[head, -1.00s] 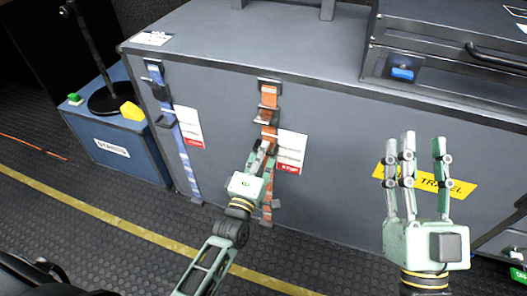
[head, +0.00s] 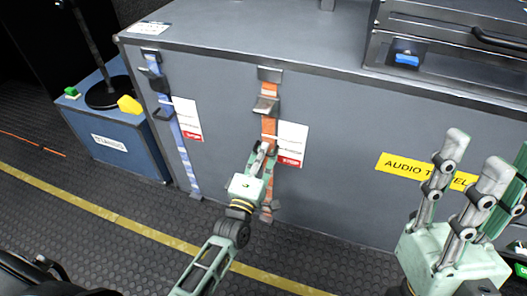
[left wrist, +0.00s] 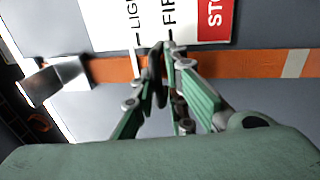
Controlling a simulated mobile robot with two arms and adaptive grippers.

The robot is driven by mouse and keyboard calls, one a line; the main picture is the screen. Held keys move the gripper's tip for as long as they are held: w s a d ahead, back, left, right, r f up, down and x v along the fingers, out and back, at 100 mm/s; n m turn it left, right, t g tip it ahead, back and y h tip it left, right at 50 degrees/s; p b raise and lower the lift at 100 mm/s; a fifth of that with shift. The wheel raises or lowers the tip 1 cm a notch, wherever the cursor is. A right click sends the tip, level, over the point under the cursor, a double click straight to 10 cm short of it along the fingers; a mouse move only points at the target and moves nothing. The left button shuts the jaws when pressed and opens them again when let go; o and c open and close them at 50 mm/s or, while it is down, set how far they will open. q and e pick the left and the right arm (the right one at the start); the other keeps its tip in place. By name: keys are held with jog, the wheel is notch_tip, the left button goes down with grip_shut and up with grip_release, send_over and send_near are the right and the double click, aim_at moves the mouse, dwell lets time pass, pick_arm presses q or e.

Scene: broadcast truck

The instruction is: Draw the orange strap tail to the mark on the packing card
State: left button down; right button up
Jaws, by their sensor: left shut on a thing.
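The orange strap (head: 270,124) runs down the front of the grey case, through a metal buckle (head: 266,104). My left gripper (head: 262,148) is shut on the orange strap tail, below the buckle. In the left wrist view the strap (left wrist: 225,66) runs across, with the buckle (left wrist: 57,80) at left and a pale band right of the fingers. The packing card (head: 292,143) is beside the strap, with a red bottom. In the wrist view the card (left wrist: 185,20) reads "LIG", "FIR" and "STO"; the fingertips (left wrist: 158,62) lie between the "LIG" and "FIR" lines. My right gripper (head: 488,170) is open and empty.
A blue strap (head: 176,135) with its own card (head: 188,119) is on the case's left part. A yellow label (head: 400,167) lies behind my right gripper. A blue box (head: 118,145) stands at left. The floor in front of the case looks clear.

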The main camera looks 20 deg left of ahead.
pick_arm(q)
jog(key=shift+s+f, duration=0.1)
jog(key=shift+f, duration=0.4)
jog(key=c, duration=1.9)
grip_release()
jog(key=shift+o, duration=0.3)
jog(key=shift+r, duration=0.1)
jog(key=shift+r, duration=0.1)
jog(key=s+f, duration=0.2)
jog(key=s, duration=0.9)
jog(key=shift+s+a, duration=0.2)
jog(key=shift+s, duration=0.2)
jog(key=shift+c, duration=0.5)
